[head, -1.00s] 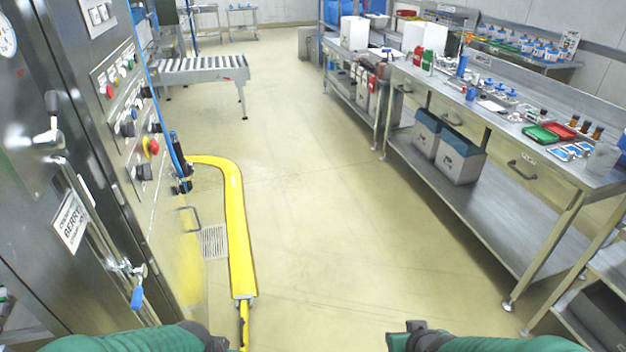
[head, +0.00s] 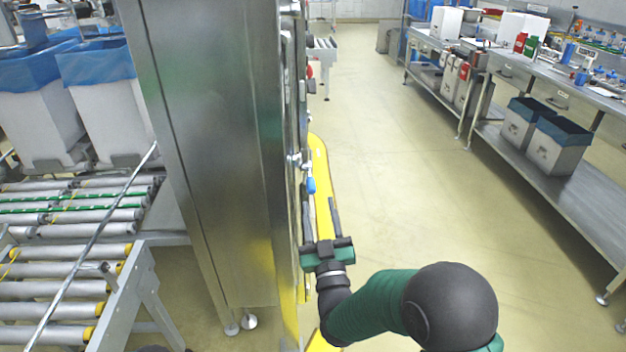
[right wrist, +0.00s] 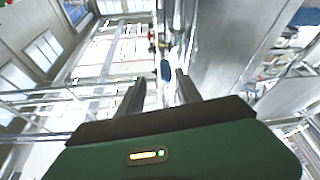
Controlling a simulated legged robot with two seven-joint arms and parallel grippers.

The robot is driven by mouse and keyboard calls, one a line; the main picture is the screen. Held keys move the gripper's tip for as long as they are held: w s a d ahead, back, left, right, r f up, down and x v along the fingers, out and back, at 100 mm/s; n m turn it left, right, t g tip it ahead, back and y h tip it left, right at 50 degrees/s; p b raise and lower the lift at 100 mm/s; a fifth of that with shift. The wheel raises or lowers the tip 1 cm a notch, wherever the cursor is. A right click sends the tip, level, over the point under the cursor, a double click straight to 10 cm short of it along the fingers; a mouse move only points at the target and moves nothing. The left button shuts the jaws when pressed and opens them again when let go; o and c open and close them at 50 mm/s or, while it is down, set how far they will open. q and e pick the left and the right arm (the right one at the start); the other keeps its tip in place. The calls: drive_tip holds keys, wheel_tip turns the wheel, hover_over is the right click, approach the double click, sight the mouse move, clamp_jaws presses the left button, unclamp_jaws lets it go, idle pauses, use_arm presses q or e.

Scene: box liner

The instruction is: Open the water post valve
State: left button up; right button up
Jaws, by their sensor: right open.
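The valve with a blue lever handle (head: 311,185) sticks out from the front edge of the steel cabinet (head: 215,150) in the head view. The lever hangs downward. My right gripper (head: 320,208) is open, just below and in front of the lever, with its fingers pointing up in the picture. In the right wrist view, the blue handle (right wrist: 165,70) shows between and beyond the two fingertips of the right gripper (right wrist: 160,80). Nothing is visibly held, and contact with the lever cannot be made out. My left gripper is not in view.
A roller conveyor (head: 65,285) and white bins with blue liners (head: 110,95) stand left of the cabinet. A yellow floor guard (head: 321,170) runs beside the cabinet front. A steel workbench (head: 555,200) lines the right side. The floor between is free.

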sight(309, 177)
drive_tip(key=x, duration=0.2)
drive_tip(key=a+x, duration=0.1)
drive_tip(key=x, duration=0.5)
drive_tip(key=shift+a+r, duration=0.25)
drive_tip(key=shift+a, duration=0.1)
drive_tip(key=shift+w+d, duration=0.2)
drive_tip(key=shift+d, duration=0.05)
drive_tip(key=shift+d+r, duration=0.1)
drive_tip(key=shift+d, duration=0.2)
drive_tip(key=shift+a, duration=0.3)
drive_tip(key=c, duration=0.6)
drive_tip(key=shift+c, duration=1.2)
clamp_jaws()
drive_tip(key=shift+d, duration=0.1)
